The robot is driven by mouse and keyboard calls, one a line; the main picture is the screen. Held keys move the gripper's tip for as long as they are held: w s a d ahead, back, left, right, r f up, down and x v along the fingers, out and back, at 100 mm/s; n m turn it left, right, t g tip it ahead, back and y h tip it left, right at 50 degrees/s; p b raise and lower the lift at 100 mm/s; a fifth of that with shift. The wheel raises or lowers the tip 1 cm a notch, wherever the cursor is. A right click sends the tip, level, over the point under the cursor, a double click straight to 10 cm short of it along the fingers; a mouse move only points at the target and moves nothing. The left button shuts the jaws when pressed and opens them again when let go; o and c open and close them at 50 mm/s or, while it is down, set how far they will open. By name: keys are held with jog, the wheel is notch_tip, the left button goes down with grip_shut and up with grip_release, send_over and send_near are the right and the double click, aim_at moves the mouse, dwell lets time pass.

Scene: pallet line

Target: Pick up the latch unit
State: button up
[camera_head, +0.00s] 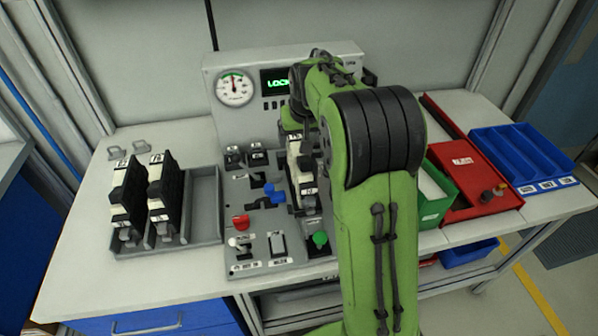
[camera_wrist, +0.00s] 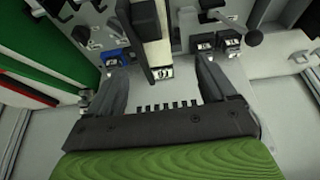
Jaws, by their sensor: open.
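One white-and-black latch unit (camera_head: 301,165) sits in the fixture on the grey panel, partly hidden by my arm in the head view. In the wrist view this latch unit (camera_wrist: 152,40) lies ahead of my fingers, its labelled near end between the lines of the two tips. My gripper (camera_wrist: 163,66) is open and empty, one finger to each side; whether the tips are level with the unit I cannot tell. Two more latch units, one on the left (camera_head: 126,194) and one to its right (camera_head: 163,190), stand in a grey tray (camera_head: 204,205).
The panel carries a red button (camera_head: 241,223), a green knob (camera_head: 320,239) and blue clamp parts (camera_head: 275,192) close by the fixture. A gauge (camera_head: 235,88) and a lit display stand behind. Green, red (camera_head: 470,180) and blue (camera_head: 525,158) bins fill the right side.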

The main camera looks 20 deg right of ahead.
aim_at(300, 171)
jog(key=b+x, duration=0.1)
jog(key=x, duration=1)
jog(key=shift+d, duration=0.45)
jog(key=shift+c, duration=1)
jog(key=shift+w, duration=0.1)
grip_shut()
